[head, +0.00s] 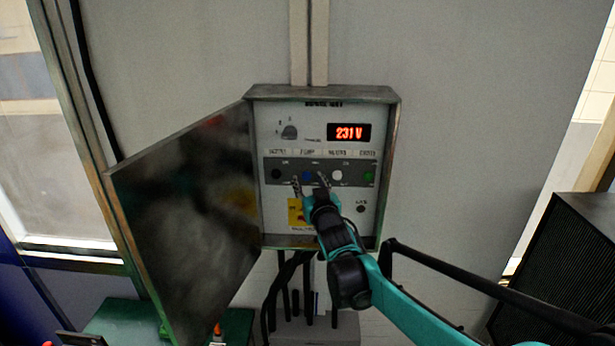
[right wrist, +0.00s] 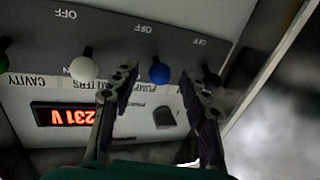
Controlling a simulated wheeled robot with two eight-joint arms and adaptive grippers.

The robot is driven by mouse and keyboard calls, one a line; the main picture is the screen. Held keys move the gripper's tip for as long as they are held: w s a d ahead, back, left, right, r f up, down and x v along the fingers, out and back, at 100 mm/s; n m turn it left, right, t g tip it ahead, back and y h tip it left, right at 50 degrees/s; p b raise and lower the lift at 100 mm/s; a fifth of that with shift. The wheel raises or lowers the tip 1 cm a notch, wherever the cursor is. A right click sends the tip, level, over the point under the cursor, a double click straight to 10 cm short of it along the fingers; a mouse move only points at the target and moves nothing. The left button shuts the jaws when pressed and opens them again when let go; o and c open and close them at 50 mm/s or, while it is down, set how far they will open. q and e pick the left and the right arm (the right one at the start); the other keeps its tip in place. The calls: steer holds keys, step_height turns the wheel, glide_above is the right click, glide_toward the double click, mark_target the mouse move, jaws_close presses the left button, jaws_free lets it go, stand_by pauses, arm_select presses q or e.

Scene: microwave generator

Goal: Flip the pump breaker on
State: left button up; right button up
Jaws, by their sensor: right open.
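The open breaker box (head: 390,150) is on the wall, with a dark row of coloured breaker levers inside. The pump breaker (head: 308,176) has a blue knob under the PUMP label; it also shows in the right wrist view (right wrist: 160,72). I cannot tell for sure which way its lever is set. My right gripper (head: 310,182) is open in front of the row, its two fingers on either side of the blue knob. In the right wrist view the gripper (right wrist: 159,86) has clear gaps between fingers and knob. My left gripper is not in view.
A white-knobbed lever (right wrist: 84,68) and a black one (right wrist: 210,75) flank the blue one, close outside my fingers. A green one (head: 368,176) is at the far right. The display (head: 349,132) reads 231 V. The box door (head: 185,215) stands open leftward.

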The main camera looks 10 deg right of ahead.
steer(key=shift+w, duration=0.8)
jaws_close()
steer(key=shift+r+g+p, duration=0.4)
steer(key=shift+p, duration=0.2)
steer(key=shift+g, duration=0.3)
